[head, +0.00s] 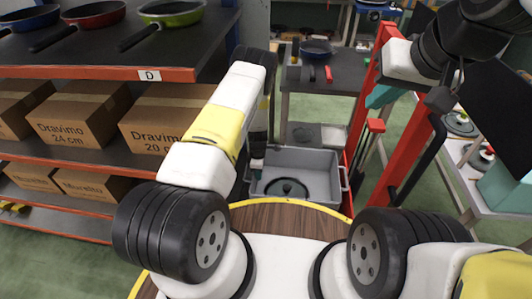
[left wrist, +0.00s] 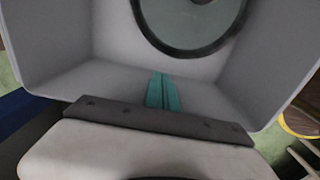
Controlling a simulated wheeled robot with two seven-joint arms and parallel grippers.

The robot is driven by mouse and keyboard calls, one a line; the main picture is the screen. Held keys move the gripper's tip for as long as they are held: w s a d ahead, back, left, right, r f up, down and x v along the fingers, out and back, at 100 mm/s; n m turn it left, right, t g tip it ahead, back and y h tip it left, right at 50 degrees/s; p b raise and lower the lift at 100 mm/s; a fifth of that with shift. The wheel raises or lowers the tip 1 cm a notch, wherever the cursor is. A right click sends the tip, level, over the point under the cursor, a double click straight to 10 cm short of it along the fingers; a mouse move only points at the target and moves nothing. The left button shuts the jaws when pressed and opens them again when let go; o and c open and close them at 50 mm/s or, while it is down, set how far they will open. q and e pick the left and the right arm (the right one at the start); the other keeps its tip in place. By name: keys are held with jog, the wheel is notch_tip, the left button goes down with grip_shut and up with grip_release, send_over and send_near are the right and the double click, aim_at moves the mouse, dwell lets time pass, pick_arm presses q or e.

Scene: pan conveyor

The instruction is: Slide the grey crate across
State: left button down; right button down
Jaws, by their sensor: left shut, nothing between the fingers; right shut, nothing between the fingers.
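The grey crate (head: 322,163) is an open box in the middle of the head view, just ahead of me. A round dark-rimmed lid (head: 287,188) lies in it. My left gripper (head: 257,164) points down at the crate's left side. In the left wrist view its teal fingers (left wrist: 162,92) are shut and empty, in front of the crate's inner wall (left wrist: 75,35); contact cannot be told. The lid also shows there (left wrist: 190,20).
A shelf rack (head: 120,72) with pans and cardboard boxes (head: 75,117) stands on the left. A dark table (head: 335,80) with a blue pan is behind the crate. A red frame (head: 403,150) stands close to the crate's right. Green floor shows between.

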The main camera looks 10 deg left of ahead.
pick_arm(q)
jog(key=a, duration=0.4)
jog(key=shift+d, duration=0.1)
dwell(0.4)
